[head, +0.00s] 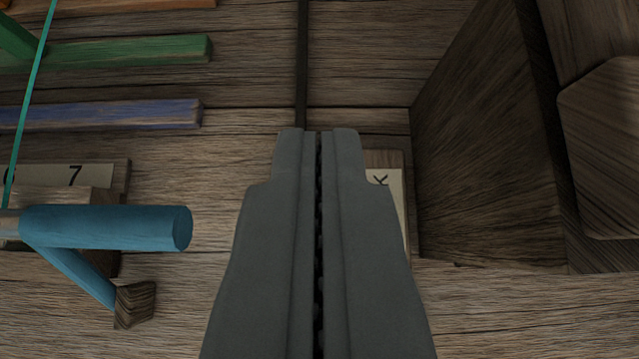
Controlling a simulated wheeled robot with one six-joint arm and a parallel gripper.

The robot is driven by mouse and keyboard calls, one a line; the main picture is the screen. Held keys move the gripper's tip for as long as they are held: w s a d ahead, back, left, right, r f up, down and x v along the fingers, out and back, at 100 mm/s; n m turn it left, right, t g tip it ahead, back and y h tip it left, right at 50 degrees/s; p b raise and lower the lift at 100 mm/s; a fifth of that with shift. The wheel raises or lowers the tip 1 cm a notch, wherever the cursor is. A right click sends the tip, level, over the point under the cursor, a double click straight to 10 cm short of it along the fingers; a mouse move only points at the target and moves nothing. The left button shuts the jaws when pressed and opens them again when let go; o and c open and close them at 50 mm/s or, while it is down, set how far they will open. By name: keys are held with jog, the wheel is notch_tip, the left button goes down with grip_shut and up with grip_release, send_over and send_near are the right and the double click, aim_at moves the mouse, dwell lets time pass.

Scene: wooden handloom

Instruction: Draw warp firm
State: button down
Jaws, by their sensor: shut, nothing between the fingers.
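My gripper (318,140) is in the middle of the head view, pointing up the picture, with its two grey fingers shut together and nothing held. A taut teal thread (30,100) runs along the left edge from the top toward a blue round peg or handle (105,228). The blue handle is left of my gripper and apart from it, with a slanting blue strut to a small dark wooden block (134,303). I cannot tell whether the thread is a warp thread. No other warp shows.
Green (130,50) and blue-purple (110,114) bars lie at upper left, above a plate marked 7 (75,176). A plate marked K (391,185) is partly hidden by my gripper. A thin dark rod (302,60) is above the fingertips. A large wooden block (490,150) stands right.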

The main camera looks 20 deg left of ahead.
jog(key=v, duration=0.8)
jog(key=shift+s+r, duration=0.25)
jog(key=shift+r, duration=0.05)
jog(key=shift+d, duration=0.1)
dwell(0.5)
jog(key=w+a+r+m+h, duration=0.1)
jog(key=a+r+m+h, duration=0.1)
jog(key=a, duration=0.8)
jog(key=w+a+r+m+h, duration=0.1)
jog(key=a+r+h, duration=0.2)
jog(key=a, duration=0.8)
jog(key=s+a+r+t, duration=0.3)
jog(key=s+a+r, duration=0.1)
jog(key=a, duration=0.4)
jog(key=s+a+r+m+t, duration=0.1)
jog(key=s+a+r+t, duration=0.3)
jog(key=a, duration=0.5)
notch_tip(320, 180, up, 3)
jog(key=shift+s+f+t+y, duration=0.15)
jog(key=shift+s+t+y, duration=0.2)
jog(key=shift+s, duration=0.5)
